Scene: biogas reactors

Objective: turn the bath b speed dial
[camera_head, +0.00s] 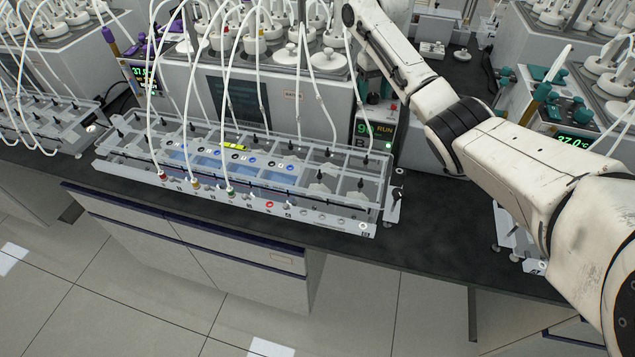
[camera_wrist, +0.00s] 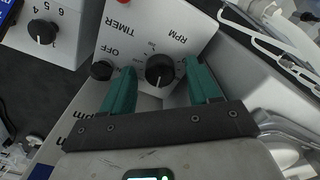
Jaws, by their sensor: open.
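The speed dial (camera_wrist: 160,70) is a round black knob marked RPM on a white panel (camera_wrist: 138,38) in the wrist view. My gripper (camera_wrist: 160,76) has two teal fingers, open, with one on each side of the knob. The knob sits between the fingertips; a gap shows on the right, and I cannot tell whether either finger touches it. In the head view, the bath display (camera_head: 374,128) shows green digits, RUN and a letter B. The dial and my gripper cannot be made out there, with my arm reaching across above that spot.
A second black knob (camera_wrist: 102,70), near OFF and TIMER, lies close beside the left finger. Another numbered knob (camera_wrist: 42,32) stands farther left. In the head view, a clear rack (camera_head: 240,180) with white tubes stands before the bath. Dark bare bench (camera_head: 440,220) lies right of it.

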